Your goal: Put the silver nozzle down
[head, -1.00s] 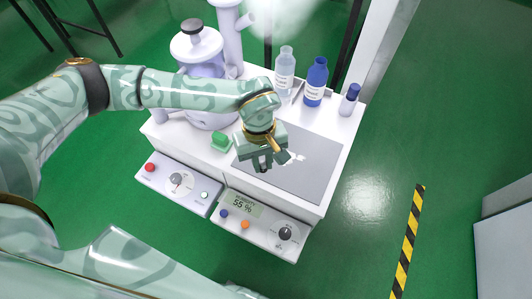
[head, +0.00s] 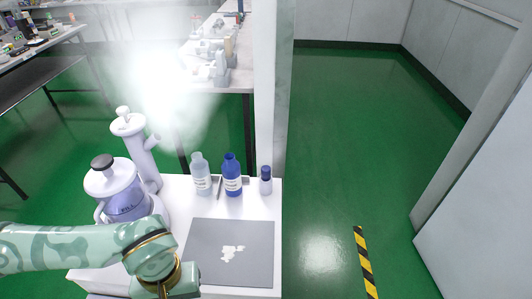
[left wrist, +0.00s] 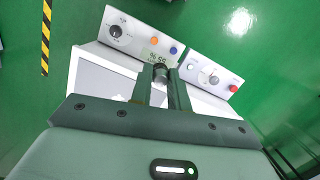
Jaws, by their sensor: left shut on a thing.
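My left gripper (left wrist: 160,92) is shut, with a small dark grey rounded thing (left wrist: 160,72) between its fingertips in the left wrist view. It is likely the silver nozzle, but its shape is mostly hidden. In the head view the gripper's body is at the bottom edge, by the left side of the grey mat (head: 200,235), and its fingers are out of sight. In the left wrist view the fingers point toward the control panels at the unit's front. My right gripper is not in view.
The white unit (head: 277,190) carries a lidded tank (head: 125,205), a pipe giving off mist (head: 145,165), a clear bottle (head: 200,178), a blue bottle (head: 232,178) and a small blue-capped bottle (head: 265,182). White flakes (head: 232,254) lie on the mat, which is otherwise bare.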

